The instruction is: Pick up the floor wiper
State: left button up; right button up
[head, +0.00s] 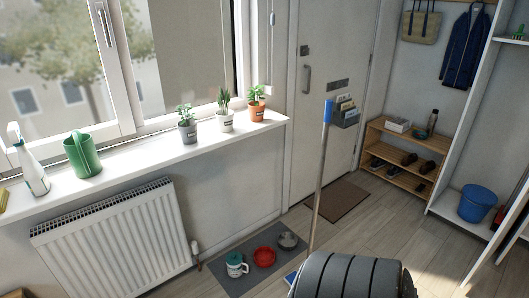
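The floor wiper stands upright, leaning slightly, near the middle of the head view. Its long thin grey pole (318,190) ends at the top in a blue grip (328,111). A blue piece at floor level (291,278) shows at the pole's lower end, partly hidden by a dark grey, black-banded rounded shape in the foreground. Neither of my grippers is in view, and nothing is seen touching the wiper.
A grey mat (222,274) with a mug (236,265), a red bowl (264,257) and a metal bowl (287,241) lies left of the wiper. A radiator (115,240) is under the windowsill. A shoe rack (403,155) and blue bucket (477,204) stand right. Floor between is clear.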

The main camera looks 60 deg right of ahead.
aim_at(289, 279)
jog(key=i+j+z, duration=0.15)
jog(key=i, duration=0.25)
jog(key=i+j+z, duration=0.15)
jog(key=i, duration=0.25)
jog(key=i+z, duration=0.15)
jog(key=z, duration=0.3)
jog(key=i+z, duration=0.2)
jog(key=z, duration=0.25)
jog(key=i+z, duration=0.15)
jog(key=z, duration=0.3)
jog(key=i+j+z, duration=0.15)
jog(key=z, duration=0.3)
